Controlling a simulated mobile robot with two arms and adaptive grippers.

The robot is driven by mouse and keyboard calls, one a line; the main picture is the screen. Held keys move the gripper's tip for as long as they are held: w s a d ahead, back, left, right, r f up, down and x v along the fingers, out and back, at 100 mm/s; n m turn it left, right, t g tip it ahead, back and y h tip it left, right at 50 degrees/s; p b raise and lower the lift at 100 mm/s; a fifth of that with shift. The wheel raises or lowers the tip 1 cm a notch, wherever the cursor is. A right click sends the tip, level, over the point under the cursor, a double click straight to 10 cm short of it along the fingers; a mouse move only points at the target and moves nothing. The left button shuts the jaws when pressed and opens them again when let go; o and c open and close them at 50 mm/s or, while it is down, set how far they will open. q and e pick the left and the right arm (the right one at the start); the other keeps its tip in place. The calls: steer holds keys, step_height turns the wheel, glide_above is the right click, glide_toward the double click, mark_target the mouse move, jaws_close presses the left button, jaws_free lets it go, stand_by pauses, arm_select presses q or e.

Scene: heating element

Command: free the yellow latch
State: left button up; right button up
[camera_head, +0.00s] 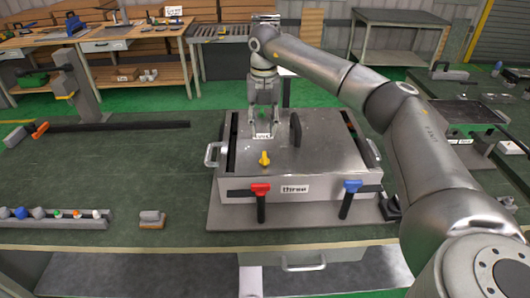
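The yellow latch (264,159) is a small knob on the flat top of a grey metal box (325,150), near the front and left of the box's middle. My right gripper (264,132) points down over the box top, just behind the latch and apart from it in the picture. Its two fingers look spread, with a small white label between them and nothing held. How high the fingertips are above the lid is hard to tell. My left gripper is out of view.
A black upright handle (295,129) stands on the lid close to my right gripper. A rack of small knobs (55,219) lies left. The table left of the box is mostly clear.

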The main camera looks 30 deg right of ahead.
mark_target(264, 155)
steer(key=f+p, duration=0.1)
steer(key=f, duration=0.3)
steer(key=f+p, duration=0.2)
steer(key=f, duration=0.3)
steer(key=shift+s+d+f, duration=0.1)
steer(key=shift+d+f, duration=0.05)
steer(key=shift+d, duration=0.05)
steer(key=shift+f, duration=0.65)
jaws_close()
